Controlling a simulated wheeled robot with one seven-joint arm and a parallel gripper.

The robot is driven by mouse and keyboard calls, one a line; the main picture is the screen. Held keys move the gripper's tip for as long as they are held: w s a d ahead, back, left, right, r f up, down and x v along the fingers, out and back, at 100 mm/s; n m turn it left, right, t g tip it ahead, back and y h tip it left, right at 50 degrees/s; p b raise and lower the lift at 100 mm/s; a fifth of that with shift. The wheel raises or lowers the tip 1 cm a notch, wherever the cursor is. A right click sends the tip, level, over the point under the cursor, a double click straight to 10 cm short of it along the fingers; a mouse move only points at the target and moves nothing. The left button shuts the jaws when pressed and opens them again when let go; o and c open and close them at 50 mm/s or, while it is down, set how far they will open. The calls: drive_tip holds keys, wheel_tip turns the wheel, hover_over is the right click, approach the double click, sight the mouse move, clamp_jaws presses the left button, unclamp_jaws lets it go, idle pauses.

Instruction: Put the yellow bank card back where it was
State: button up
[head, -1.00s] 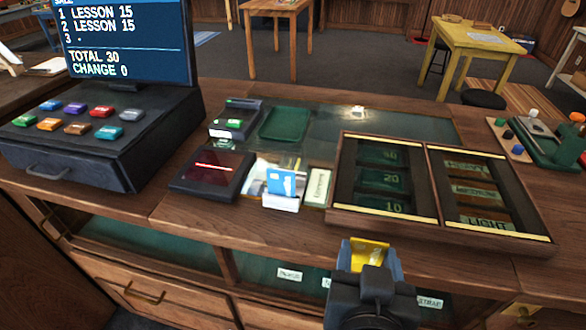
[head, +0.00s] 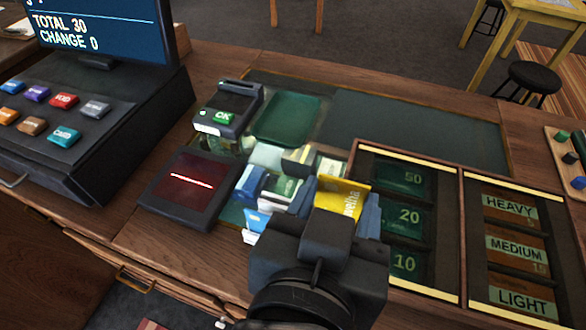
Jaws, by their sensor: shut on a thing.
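My gripper (head: 338,204) is shut on the yellow bank card (head: 343,197), whose dark lettering shows between the blue fingertips. The card is held over the counter, just left of the 50/20/10 tray, and the gripper body hides what lies below. A small white holder with a blue card (head: 257,222) stands to the left of the gripper. White and green items (head: 284,188) lie just beyond it, partly blurred and hidden by my gripper. I cannot tell whether the card touches any of them.
A card reader (head: 228,107) and a green tray (head: 287,118) are farther back. A scanner (head: 190,187) lies to the left. The 50/20/10 tray (head: 378,151) and the HEAVY/MEDIUM/LIGHT tray (head: 466,205) are to the right. The register (head: 60,140) stands at far left. The back dark green panel is clear.

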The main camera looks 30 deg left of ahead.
drive_tip(key=a+f+b, duration=0.1)
drive_tip(key=a+f, duration=0.2)
drive_tip(key=w+a+f+b, duration=0.1)
drive_tip(key=a+f, duration=0.3)
drive_tip(key=w+a+f+b, duration=0.1)
drive_tip(key=a+f, duration=0.2)
drive_tip(key=shift+w+a+f+b, duration=0.15)
drive_tip(key=shift+a+f+b, duration=0.05)
drive_tip(key=shift+b, duration=0.15)
drive_tip(key=shift+f, duration=0.3)
drive_tip(key=o, duration=0.9)
drive_tip(key=shift+f, duration=0.1)
drive_tip(key=shift+o, duration=0.9)
drive_tip(key=shift+r, duration=0.25)
drive_tip(key=b+v, duration=0.2)
drive_tip(key=v, duration=1)
drive_tip(key=shift+r, duration=0.15)
